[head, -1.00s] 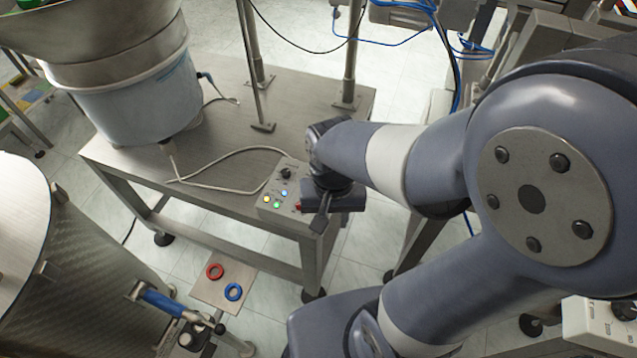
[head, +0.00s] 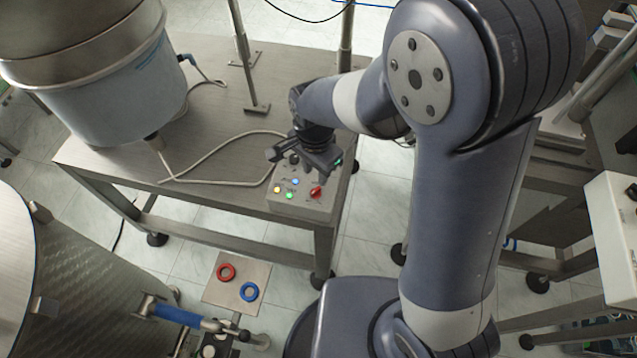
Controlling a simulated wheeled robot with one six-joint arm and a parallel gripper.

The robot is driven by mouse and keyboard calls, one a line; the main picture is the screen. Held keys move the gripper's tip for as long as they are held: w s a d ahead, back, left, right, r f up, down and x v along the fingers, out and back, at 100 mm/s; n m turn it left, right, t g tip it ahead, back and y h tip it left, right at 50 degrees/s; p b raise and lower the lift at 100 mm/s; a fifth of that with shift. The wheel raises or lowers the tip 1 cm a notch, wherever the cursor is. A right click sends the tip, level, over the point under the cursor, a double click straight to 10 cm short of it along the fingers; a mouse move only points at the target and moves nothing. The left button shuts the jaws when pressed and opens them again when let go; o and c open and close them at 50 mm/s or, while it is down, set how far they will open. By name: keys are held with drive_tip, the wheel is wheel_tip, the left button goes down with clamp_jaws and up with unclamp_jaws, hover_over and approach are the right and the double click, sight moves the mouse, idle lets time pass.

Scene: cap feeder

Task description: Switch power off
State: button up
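The control box (head: 300,207) sits at the front right corner of the steel table. Its red switch (head: 316,192) shows at the right of the panel; I cannot tell which position it is in. Yellow, green and blue lights (head: 289,196) are lit left of it. My gripper (head: 308,163) is over the back part of the box, behind and above the red switch, apart from it in the picture. It hides the back of the panel, where the black knob was seen.
A grey cable (head: 222,148) runs across the table to a white bucket-shaped feeder (head: 125,100). A metal post (head: 243,60) stands behind the box. A red ring (head: 226,272) and a blue ring (head: 249,291) are on a plate below.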

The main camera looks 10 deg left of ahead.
sight(316, 190)
wheel_tip(316, 190, down, 7)
drive_tip(key=shift+f, duration=0.1)
idle(0.4)
clamp_jaws()
